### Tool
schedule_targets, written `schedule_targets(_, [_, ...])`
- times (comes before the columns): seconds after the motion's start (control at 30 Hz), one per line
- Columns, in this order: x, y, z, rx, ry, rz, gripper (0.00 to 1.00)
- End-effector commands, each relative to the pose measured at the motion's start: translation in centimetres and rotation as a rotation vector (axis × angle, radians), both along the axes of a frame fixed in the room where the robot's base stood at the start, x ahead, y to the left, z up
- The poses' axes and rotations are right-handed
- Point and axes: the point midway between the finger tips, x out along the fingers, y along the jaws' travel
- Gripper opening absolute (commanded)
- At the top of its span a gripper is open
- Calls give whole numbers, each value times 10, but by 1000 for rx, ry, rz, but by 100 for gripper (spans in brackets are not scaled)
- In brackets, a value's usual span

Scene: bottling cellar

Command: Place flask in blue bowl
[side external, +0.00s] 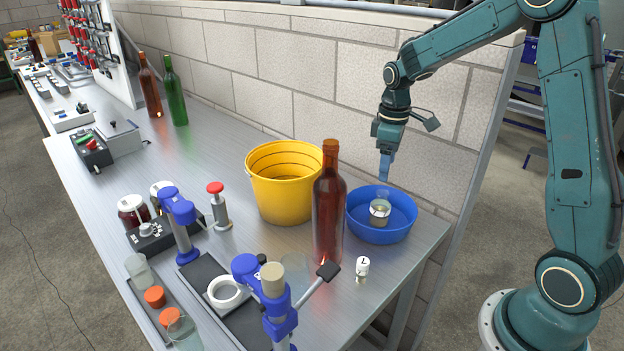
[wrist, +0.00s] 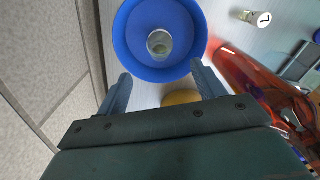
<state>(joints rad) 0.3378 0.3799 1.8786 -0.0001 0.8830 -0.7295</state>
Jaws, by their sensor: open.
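The blue bowl (side external: 402,229) stands on the table's right end; it also fills the upper middle of the wrist view (wrist: 133,62). A small clear glass vessel with a pale content, which I take for the flask (side external: 380,213), is inside the bowl; it shows in the wrist view too (wrist: 159,45). It looks upright on the bowl's floor. My gripper (side external: 386,174) is over the bowl, above and apart from the flask. In the wrist view my gripper (wrist: 160,76) has its fingers spread wide with nothing between them.
A yellow bucket (side external: 284,198) and a tall red-brown bottle (side external: 329,215) stand close left of the bowl. A small white-labelled vial (side external: 362,268) is in front. Blue stands (side external: 178,225) and jars crowd the front left. A block wall (side external: 350,65) runs behind.

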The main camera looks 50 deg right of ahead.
Motion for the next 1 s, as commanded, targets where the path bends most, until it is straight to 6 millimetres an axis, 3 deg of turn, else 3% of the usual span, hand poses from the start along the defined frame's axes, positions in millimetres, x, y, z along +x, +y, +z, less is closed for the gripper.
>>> schedule_targets(0.23, [-6,8,14,-7,-21,-14,68])
schedule_targets(0.47, [-26,33,50,-22,-84,-62,68])
schedule_targets(0.7, [-62,65,90,-27,-172,-130,68])
schedule_targets(1.0, [-115,99,122,-11,-284,-215,68])
